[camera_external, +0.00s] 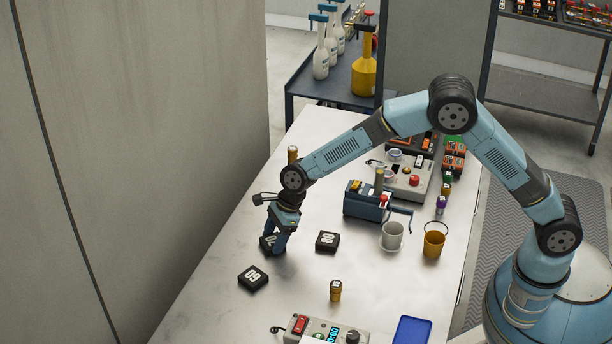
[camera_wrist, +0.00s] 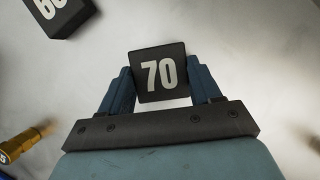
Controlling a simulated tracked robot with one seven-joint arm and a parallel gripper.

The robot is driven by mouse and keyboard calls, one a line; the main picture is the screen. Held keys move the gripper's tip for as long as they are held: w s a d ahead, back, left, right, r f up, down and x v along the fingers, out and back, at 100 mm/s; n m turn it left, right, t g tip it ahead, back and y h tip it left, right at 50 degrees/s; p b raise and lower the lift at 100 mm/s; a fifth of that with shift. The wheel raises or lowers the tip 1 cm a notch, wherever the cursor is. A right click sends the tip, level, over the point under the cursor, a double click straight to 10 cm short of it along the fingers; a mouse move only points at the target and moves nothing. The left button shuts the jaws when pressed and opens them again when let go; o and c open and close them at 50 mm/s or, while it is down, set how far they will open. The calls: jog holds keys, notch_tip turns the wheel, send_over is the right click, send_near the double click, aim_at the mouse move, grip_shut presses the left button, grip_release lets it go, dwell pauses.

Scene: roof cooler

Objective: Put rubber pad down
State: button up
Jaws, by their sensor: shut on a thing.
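A black rubber pad marked 70 (camera_wrist: 162,72) is between the two blue fingers of my gripper (camera_wrist: 162,88) in the wrist view. My gripper is shut on this pad. In the external view my gripper (camera_external: 274,243) points down at the far left part of the table, and the pad (camera_external: 266,241) is partly hidden by the fingers. The pad is at or just above the table top; I cannot tell if it touches. Two other black pads lie on the table: one marked 80 (camera_external: 327,241) to the right and another (camera_external: 253,278) in front, its number hard to read.
The metal table (camera_external: 200,310) is clear around the pads. A blue toolbox-like device (camera_external: 367,201) is behind. A control box (camera_external: 318,329) and blue tray (camera_external: 412,330) are in front.

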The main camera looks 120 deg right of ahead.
jog(key=o, duration=1.1)
jog(key=v, duration=1.2)
jog(key=s+a+r+n, duration=0.5)
jog(key=a+r+n, duration=0.1)
jog(key=a, duration=0.3)
jog(key=s+a+r+n, duration=0.5)
jog(key=a+r+n, duration=0.1)
jog(key=a, duration=0.3)
jog(key=s+a+r+n, duration=0.5)
jog(key=a+r, duration=0.1)
jog(key=a, duration=0.3)
jog(key=shift+s+a+f+n+t, duration=0.2)
jog(key=shift+s+a+n, duration=2.1)
jog(key=shift+s+n, duration=1.35)
jog(key=shift+s+a+f+n+t, duration=0.2)
jog(key=shift+s+a+n, duration=2.3)
jog(key=shift+s, duration=2.1)
jog(key=shift+s+a+f+n+t, duration=0.2)
jog(key=shift+s+a+n, duration=1.85)
jog(key=shift+s+n, duration=1.7)
